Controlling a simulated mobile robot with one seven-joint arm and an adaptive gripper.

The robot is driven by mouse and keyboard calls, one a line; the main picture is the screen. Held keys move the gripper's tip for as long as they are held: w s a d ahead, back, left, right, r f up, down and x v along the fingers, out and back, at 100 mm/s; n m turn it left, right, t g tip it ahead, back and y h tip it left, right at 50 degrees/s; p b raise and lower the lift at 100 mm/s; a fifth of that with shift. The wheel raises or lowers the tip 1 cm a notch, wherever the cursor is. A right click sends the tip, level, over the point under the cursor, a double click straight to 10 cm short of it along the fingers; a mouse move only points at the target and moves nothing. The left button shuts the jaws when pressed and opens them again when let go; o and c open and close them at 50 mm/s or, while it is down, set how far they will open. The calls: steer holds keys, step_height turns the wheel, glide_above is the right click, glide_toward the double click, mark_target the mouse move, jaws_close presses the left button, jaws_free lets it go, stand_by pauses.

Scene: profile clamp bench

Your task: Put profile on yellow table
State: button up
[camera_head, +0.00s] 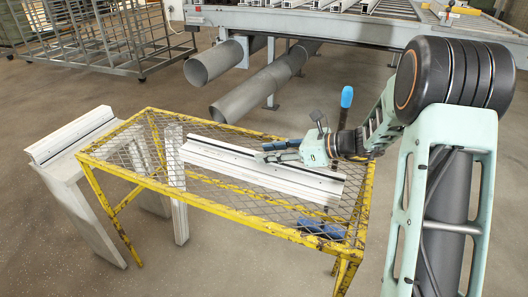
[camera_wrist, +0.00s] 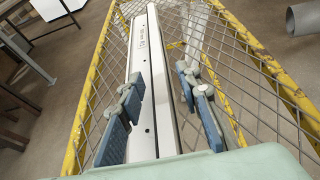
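The profile (camera_head: 225,158) is a long white bar with a dark line along it. It lies lengthwise on the mesh top of the yellow table (camera_head: 215,204). My gripper (camera_head: 268,152) is over the right half of the profile in the head view. In the wrist view, the profile (camera_wrist: 150,75) runs between the two blue-padded fingers of my gripper (camera_wrist: 163,112). The fingers are apart, with a gap showing beside the right one. I cannot tell whether the left finger touches the profile.
A pale stand (camera_head: 70,165) is close to the table's left end. Large grey pipes (camera_head: 262,85) lie behind the table, below a conveyor frame (camera_head: 330,22). A metal rack (camera_head: 105,40) stands at the back left. A blue-ended upright item (camera_head: 347,97) shows beside my arm.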

steer(key=p+v, duration=0.1)
steer(key=v, duration=0.9)
steer(key=shift+d+r+p, duration=0.1)
steer(key=shift+d+p, duration=0.1)
steer(key=shift+p, duration=0.15)
steer(key=shift+a, duration=0.1)
